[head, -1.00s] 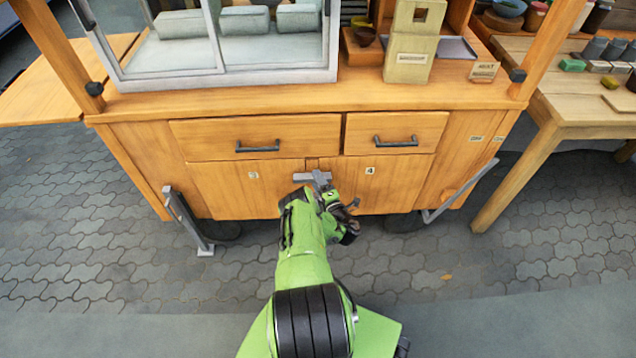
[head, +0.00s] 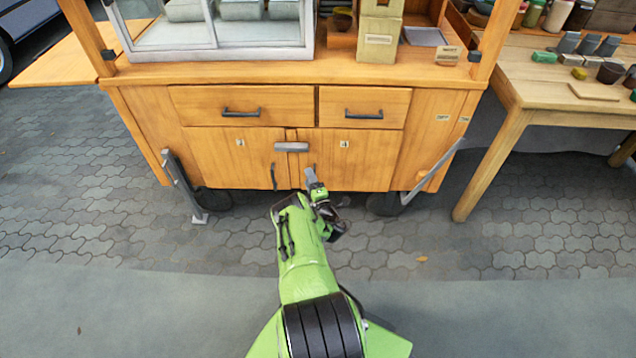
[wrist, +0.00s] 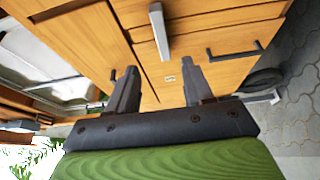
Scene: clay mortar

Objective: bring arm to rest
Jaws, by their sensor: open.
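My green arm reaches forward low in the head view, and my gripper (head: 311,180) is in front of the wooden cart's lower doors, apart from them. In the wrist view my gripper (wrist: 158,92) shows two dark fingers spread apart with nothing between them. The wooden cart (head: 155,130) has two drawers (head: 242,105) and two lower doors (head: 355,160), all shut. A grey bar (head: 291,147) lies across the top of the door seam; it also shows in the wrist view (wrist: 159,30).
A wooden side table (head: 520,95) with jars and small blocks stands at the right. Metal struts (head: 182,185) flank the cart's wheels. A glass case (head: 215,40) is on the cart top. The paved floor (head: 110,225) around my base is clear.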

